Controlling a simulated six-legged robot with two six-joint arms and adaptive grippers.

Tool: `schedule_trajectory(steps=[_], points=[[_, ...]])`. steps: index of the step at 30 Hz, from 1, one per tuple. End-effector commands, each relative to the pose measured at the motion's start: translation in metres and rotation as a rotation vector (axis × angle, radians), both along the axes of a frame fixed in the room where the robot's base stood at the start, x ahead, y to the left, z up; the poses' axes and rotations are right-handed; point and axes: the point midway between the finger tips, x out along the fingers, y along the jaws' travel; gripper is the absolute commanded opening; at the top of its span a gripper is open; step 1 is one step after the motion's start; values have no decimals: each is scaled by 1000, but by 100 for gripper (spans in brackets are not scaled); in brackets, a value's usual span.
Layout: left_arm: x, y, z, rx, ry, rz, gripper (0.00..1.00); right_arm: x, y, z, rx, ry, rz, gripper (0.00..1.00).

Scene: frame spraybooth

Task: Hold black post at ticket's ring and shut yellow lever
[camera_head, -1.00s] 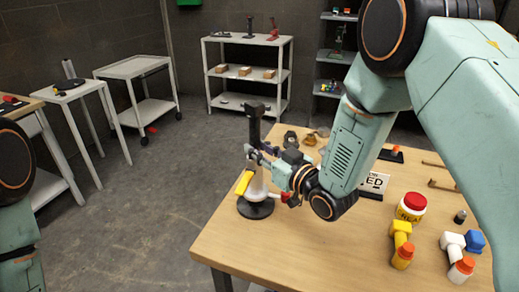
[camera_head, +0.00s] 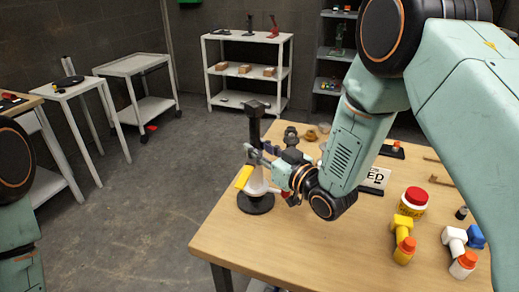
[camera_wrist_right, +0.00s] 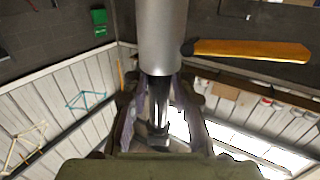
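A post stands upright on a round black base (camera_head: 256,203) near the table's left edge. Its black upper part (camera_head: 255,127) rises from a pale tube (camera_head: 258,183). The yellow lever (camera_head: 244,177) sticks out from the post's left side; in the right wrist view the lever (camera_wrist_right: 250,50) lies right of the silver tube (camera_wrist_right: 163,35). My right gripper (camera_head: 264,150) is open, with its fingers on either side of the black part, which also shows in the right wrist view (camera_wrist_right: 157,100). A white card (camera_head: 376,178) with partly hidden letters stands behind my right forearm. My left gripper is out of view.
A red-lidded yellow jar (camera_head: 414,201), a yellow fitting (camera_head: 403,238) and a white fitting (camera_head: 455,240) stand on the table's right side. The table's front (camera_head: 300,250) is clear. White shelves (camera_head: 247,68) and carts stand behind.

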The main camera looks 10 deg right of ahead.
Motion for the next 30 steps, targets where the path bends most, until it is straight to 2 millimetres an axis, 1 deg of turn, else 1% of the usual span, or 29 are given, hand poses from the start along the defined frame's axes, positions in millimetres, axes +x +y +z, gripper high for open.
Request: schedule_trajectory(steps=[1,8,16,19,23,30], points=[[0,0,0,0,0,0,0,-1,1,-2,-3,6,3,31],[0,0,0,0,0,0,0,-2,1,-3,-3,9,3,50],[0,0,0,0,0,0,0,-2,0,-3,-3,10,1,50],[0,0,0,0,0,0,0,-6,-3,-3,-3,10,0,50],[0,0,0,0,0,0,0,-21,-11,-2,0,11,-3,50],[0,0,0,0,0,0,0,-62,-32,0,2,11,-4,50]])
